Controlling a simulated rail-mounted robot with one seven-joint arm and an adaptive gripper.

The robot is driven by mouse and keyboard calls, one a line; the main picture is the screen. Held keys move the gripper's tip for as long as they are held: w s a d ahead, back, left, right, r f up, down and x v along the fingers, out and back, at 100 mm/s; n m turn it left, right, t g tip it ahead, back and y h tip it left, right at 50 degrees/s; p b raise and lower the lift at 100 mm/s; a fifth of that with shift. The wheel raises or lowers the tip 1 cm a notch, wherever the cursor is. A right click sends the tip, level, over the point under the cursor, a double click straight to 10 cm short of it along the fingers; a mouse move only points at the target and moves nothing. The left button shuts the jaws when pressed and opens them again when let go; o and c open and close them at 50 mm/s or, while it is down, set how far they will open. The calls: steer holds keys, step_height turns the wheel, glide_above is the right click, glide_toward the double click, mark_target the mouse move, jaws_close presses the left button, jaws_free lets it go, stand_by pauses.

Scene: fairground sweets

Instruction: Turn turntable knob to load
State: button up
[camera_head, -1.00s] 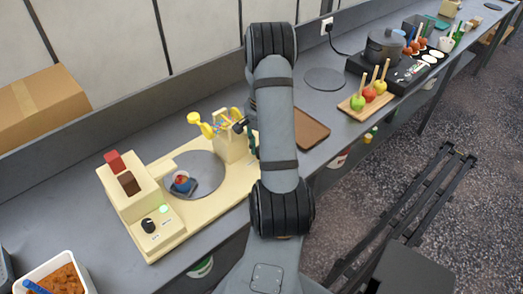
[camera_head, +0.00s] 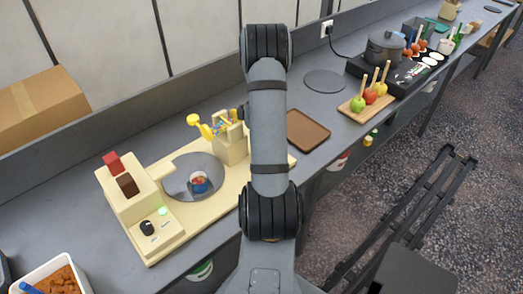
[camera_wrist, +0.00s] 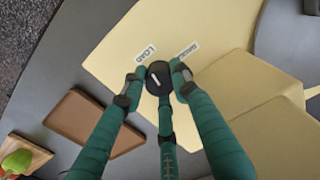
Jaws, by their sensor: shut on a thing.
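A small black knob (camera_wrist: 156,80) with a white pointer line stands on the cream machine (camera_wrist: 120,60) in the wrist view. A LOAD label (camera_wrist: 146,54) and a second, unclear label (camera_wrist: 187,49) lie beyond it. The pointer is slanted, roughly toward LOAD. My gripper's teal fingers (camera_wrist: 158,88) are shut around the knob. In the head view my arm hides this knob and the gripper.
A black dial (camera_head: 147,228) and lit green button (camera_head: 163,211) are on the machine's left panel. A yellow nozzle (camera_head: 203,127) stands behind the turntable. A brown tray (camera_head: 308,131) lies right of my arm, with apples on a board (camera_head: 363,108) farther right.

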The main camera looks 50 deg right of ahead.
steer(key=shift+n, duration=0.9)
steer(key=o, duration=1)
steer(key=shift+o, duration=0.7)
step_height(320, 180, up, 12)
